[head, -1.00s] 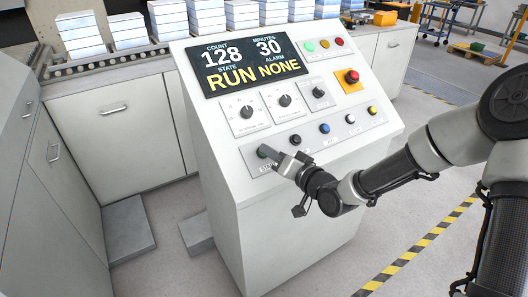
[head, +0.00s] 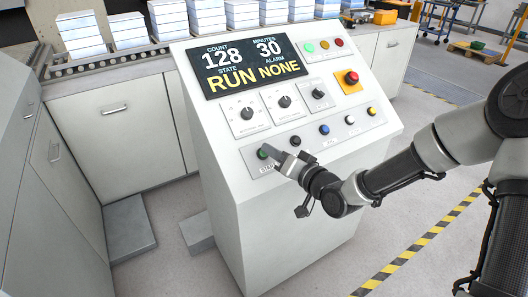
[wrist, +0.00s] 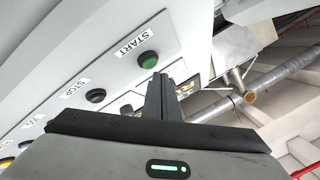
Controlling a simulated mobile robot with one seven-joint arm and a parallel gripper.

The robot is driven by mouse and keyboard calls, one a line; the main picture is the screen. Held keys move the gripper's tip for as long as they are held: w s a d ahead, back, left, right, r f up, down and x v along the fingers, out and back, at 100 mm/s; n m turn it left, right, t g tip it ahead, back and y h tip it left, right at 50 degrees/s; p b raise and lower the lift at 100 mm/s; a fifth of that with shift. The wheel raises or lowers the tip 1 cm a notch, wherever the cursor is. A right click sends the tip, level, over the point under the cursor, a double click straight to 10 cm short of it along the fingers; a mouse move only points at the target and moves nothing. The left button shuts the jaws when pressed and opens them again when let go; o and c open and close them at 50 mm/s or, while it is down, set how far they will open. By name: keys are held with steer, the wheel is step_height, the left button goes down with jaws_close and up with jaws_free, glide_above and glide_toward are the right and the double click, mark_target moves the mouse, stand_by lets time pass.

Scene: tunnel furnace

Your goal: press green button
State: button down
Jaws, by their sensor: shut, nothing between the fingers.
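The green button (head: 263,152) is at the left end of the lower button row on the sloped control panel (head: 222,140). In the wrist view the green button (wrist: 148,59) sits beside a START label, just beyond my fingertips. My gripper (head: 272,152) is shut and empty, its tip right by the green button. In the wrist view the shut fingers (wrist: 158,80) point at the button's lower right side; I cannot tell whether they touch it. The display reads RUN, count 128, minutes 30, alarm NONE.
A black button (head: 295,141) marked STOP is beside the green one, with blue, white and yellow buttons further right. Knobs sit above. A red emergency button (head: 352,77) is at upper right. A conveyor with white stacks (head: 128,31) runs behind.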

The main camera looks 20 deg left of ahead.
steer(key=r+p, duration=0.1)
steer(key=s+d+r+p, duration=0.2)
steer(key=r, duration=0.1)
steer(key=shift+d+p, duration=0.1)
steer(key=shift+p, duration=0.2)
stand_by(0.6)
